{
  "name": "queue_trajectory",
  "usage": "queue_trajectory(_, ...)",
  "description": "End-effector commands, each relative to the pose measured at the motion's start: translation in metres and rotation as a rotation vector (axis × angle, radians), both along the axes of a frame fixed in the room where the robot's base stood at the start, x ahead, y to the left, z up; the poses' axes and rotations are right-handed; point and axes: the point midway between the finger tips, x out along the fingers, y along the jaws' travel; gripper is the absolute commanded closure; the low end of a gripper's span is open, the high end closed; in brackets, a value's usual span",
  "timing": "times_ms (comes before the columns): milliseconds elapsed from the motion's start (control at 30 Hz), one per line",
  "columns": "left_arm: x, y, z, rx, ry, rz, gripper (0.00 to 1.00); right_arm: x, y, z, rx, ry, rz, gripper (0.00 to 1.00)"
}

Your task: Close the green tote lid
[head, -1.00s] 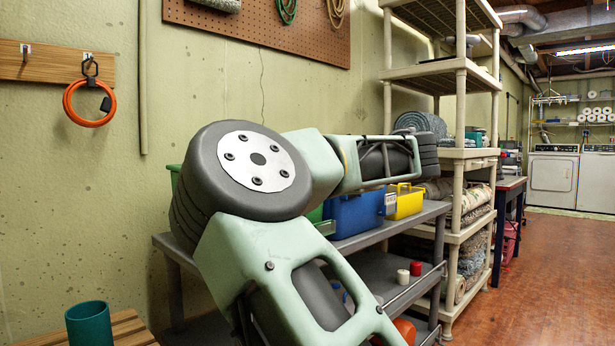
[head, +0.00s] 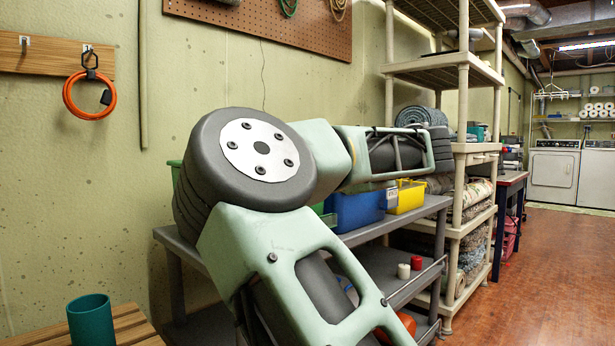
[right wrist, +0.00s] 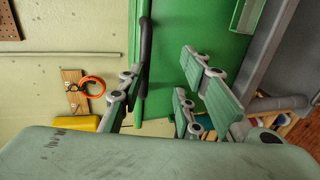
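The green tote is mostly hidden behind my arm in the head view; a green edge (head: 175,172) shows left of the big grey joint and another green piece (head: 326,219) shows beside the blue bin. In the right wrist view a broad green panel (right wrist: 172,75) fills the middle, with a dark grey bar along its left side; I cannot tell lid from body. My right gripper (right wrist: 161,72) is open, its fingers spread in front of the panel and dark bar, with nothing visibly held. Contact with the panel is unclear. My left gripper is in neither view.
A grey shelf cart (head: 415,212) carries a blue bin (head: 357,211) and a yellow bin (head: 408,196). A beige shelving unit (head: 462,185) stands to the right. A teal cup (head: 90,322) sits on a slatted wooden surface at lower left. Red floor at right is clear.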

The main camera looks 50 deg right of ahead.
Motion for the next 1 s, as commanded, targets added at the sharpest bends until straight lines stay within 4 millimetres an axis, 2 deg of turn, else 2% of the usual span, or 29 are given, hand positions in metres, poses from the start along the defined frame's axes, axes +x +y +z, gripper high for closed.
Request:
queue_trajectory(200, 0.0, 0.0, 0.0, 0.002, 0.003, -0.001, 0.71, -0.048, 0.005, 0.013, -0.001, -0.01, -0.004, 0.71)
queue_trajectory(433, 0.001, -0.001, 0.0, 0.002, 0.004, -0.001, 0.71, -0.084, 0.009, 0.022, -0.003, -0.01, -0.003, 0.71)
queue_trajectory(600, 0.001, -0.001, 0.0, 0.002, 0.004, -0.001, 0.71, -0.094, 0.011, 0.024, -0.001, -0.009, -0.002, 0.71)
queue_trajectory(1000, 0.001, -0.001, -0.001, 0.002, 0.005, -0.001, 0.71, -0.095, 0.011, 0.024, -0.003, -0.009, -0.002, 0.71)
